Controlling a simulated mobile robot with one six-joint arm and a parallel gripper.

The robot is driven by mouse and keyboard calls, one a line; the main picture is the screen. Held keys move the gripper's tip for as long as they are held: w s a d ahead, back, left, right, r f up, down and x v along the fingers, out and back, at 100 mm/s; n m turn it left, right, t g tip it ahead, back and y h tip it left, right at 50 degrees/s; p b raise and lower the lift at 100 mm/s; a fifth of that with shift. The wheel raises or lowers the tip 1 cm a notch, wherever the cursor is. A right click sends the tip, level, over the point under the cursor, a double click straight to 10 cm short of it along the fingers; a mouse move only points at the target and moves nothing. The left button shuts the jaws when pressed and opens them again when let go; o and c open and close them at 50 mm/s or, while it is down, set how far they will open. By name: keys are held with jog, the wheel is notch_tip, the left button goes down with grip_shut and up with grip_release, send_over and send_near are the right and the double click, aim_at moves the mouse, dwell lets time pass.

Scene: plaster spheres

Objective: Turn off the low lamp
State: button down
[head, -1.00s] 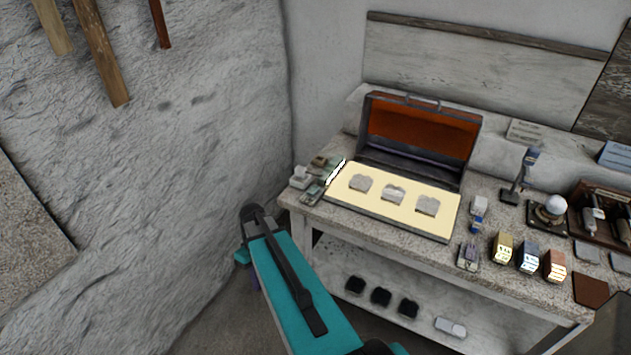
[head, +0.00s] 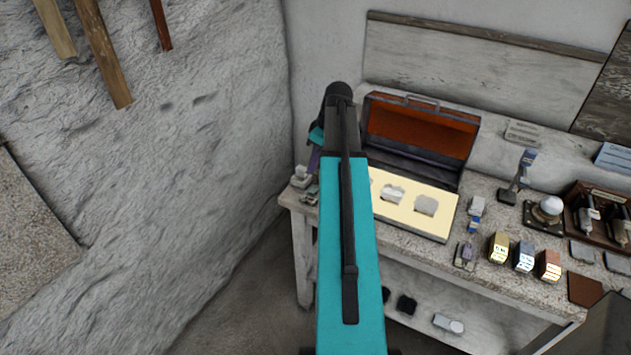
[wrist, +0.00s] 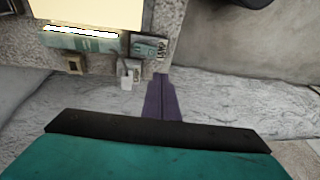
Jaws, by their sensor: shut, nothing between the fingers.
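The low lamp (wrist: 85,44) is a squat green body with a bright, lit white strip, beside the pale panel of the open case in the wrist view. In the head view my arm hides it. A small grey-green switch box (wrist: 143,48) with a label that seems to read LAMP sits beside it at the bench edge. My gripper (wrist: 158,80) shows as purple fingers, shut and empty, pointing toward the bench edge near the switch box. I cannot tell whether they touch anything. In the head view only a purple bit shows beside my arm.
The open case (head: 420,135) holds grey pieces on a pale panel (head: 440,225). A small pale block with a white tag (wrist: 125,72) sits close to the switch box. Several small blocks, a desk lamp (head: 517,180) and a white ball (head: 550,205) stand farther right on the bench (head: 400,240).

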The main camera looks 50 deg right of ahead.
jog(key=shift+h, duration=0.3)
jog(key=d+r, duration=0.1)
jog(key=s+d+r, duration=0.1)
jog(key=r, duration=0.1)
jog(key=s+d+r, duration=0.1)
jog(key=shift+d+r, duration=0.15)
jog(key=shift+d, duration=0.05)
jog(key=p, duration=0.4)
send_over(312, 191)
jog(key=d, duration=0.1)
jog(key=shift+s+d+f, duration=0.1)
jog(key=shift+s+f, duration=0.1)
jog(key=shift+f, duration=2.25)
jog(key=shift+s+d+f, duration=0.1)
jog(key=shift+s+f, duration=0.05)
jog(key=shift+f, duration=2.25)
jog(key=shift+s+a+f+p, duration=0.15)
jog(key=shift+f+p, duration=0.3)
jog(key=shift+f, duration=0.55)
jog(key=shift+w+a+f+p, duration=0.15)
jog(key=shift+f+p, duration=0.3)
jog(key=shift+f, duration=0.5)
jog(key=shift+s, duration=0.1)
jog(key=shift+s+f, duration=0.1)
